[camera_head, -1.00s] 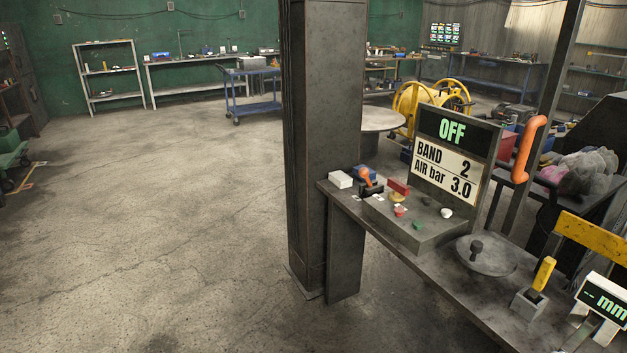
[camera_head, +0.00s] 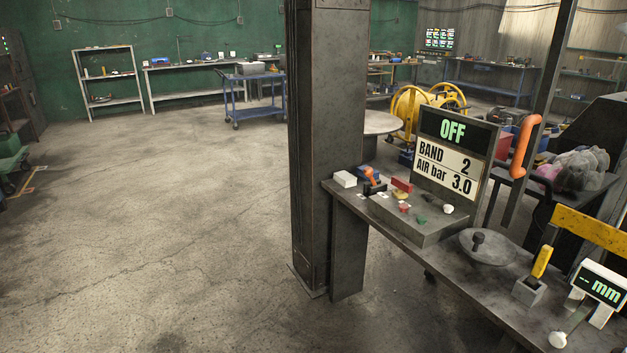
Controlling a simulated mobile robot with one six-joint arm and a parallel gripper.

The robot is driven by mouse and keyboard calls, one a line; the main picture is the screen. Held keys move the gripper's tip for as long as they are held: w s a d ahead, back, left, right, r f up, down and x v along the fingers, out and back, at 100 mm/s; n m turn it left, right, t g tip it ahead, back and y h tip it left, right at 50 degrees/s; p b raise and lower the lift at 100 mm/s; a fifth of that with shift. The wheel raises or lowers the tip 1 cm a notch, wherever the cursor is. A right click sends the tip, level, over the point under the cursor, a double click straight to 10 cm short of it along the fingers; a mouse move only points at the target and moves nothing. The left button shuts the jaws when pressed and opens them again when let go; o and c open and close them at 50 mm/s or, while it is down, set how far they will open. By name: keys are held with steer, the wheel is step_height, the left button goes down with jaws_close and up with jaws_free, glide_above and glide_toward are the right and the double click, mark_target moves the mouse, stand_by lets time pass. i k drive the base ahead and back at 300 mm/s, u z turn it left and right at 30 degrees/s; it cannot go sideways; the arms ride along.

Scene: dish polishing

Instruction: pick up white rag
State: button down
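I cannot make out a single white rag with certainty. A heap of grey, off-white and pink cloth-like pieces (camera_head: 582,168) lies on a dark table (camera_head: 598,204) at the right, behind the bench. A small white block (camera_head: 345,179) sits at the far left end of the bench (camera_head: 412,248); it looks more like a solid bar than cloth. My gripper is not in view.
The bench carries a sign reading OFF (camera_head: 453,130), a round metal disc (camera_head: 487,248), a yellow-handled tool (camera_head: 541,262) and a gauge (camera_head: 602,287). A dark column (camera_head: 325,150) stands beside it. The floor (camera_head: 150,220) at left is open.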

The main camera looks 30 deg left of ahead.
mark_target(344, 178)
steer(key=u, duration=0.9)
steer(key=k, duration=1)
steer(key=i, duration=0.9)
